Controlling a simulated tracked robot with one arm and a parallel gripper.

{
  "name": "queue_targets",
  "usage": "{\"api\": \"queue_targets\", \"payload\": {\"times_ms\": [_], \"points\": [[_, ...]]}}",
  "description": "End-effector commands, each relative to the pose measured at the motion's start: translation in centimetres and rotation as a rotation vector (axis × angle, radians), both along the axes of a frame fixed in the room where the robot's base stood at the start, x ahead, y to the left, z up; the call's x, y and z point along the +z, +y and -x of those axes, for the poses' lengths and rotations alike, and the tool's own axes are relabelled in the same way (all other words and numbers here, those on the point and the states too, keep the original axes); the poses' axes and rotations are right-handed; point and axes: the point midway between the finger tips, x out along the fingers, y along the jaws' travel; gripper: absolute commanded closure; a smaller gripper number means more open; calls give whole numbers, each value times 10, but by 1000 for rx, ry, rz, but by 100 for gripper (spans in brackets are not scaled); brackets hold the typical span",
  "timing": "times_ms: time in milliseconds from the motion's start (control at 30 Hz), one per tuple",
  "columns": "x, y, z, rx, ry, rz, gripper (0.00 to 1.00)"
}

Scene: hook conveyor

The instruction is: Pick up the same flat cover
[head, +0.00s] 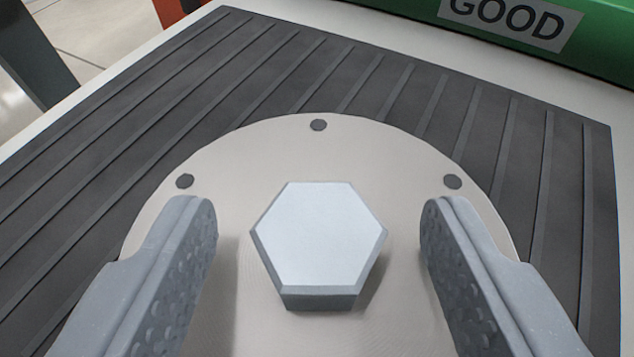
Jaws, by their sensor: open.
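The flat cover (318,155) is a round, pale beige disc with dark round holes near its rim. It lies on a dark ribbed mat, and its near part runs out of the picture. A light grey hexagonal knob (319,235) stands up from its middle. My gripper (320,215) is open above the cover, with one finger to the left of the knob and one to the right. Clear gaps show between both fingers and the knob. The fingers hide parts of the cover's left and right sides.
The dark ribbed mat (390,85) lies on a surface with a pale border. A green bin (608,50) labelled GOOD stands beyond it at the upper right. An orange-red object (176,8) and a dark post (32,50) show at the upper left, above a tiled floor.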

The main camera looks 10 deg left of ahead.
Motion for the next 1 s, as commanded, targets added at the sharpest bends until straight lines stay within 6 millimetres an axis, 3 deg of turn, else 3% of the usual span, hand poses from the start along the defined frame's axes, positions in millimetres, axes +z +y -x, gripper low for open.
{"api": "queue_targets", "payload": {"times_ms": [367,600,1000], "points": [[-3,1,-8,-1,0,0,45],[-3,1,-8,-1,0,0,100],[5,1,-8,-2,-1,1,100]]}}
